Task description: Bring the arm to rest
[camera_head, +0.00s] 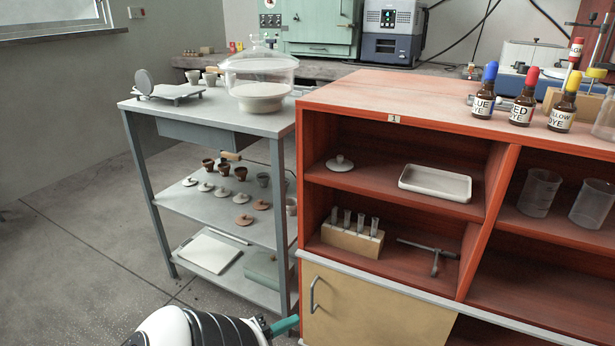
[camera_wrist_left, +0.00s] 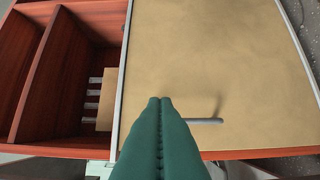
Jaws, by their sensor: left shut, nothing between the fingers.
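My left gripper (camera_head: 288,324) shows at the bottom of the head view, its green fingers pointing right at the lower left of the red cabinet. In the left wrist view its fingers (camera_wrist_left: 160,102) are pressed together with nothing between them. They lie in front of the beige door (camera_wrist_left: 215,60), beside its grey bar handle (camera_wrist_left: 205,121); whether they touch it I cannot tell. The door (camera_head: 375,308) and handle (camera_head: 314,294) also show in the head view, with the fingertips below and left of the handle. My right gripper is not in view.
The red cabinet (camera_head: 345,95) holds a tube rack (camera_head: 352,238), a white tray (camera_head: 435,183) and beakers (camera_head: 540,192). Dye bottles (camera_head: 522,107) stand on its top. A grey shelf trolley (camera_head: 150,165) with small pots and lids stands left. Floor (camera_head: 80,250) further left is clear.

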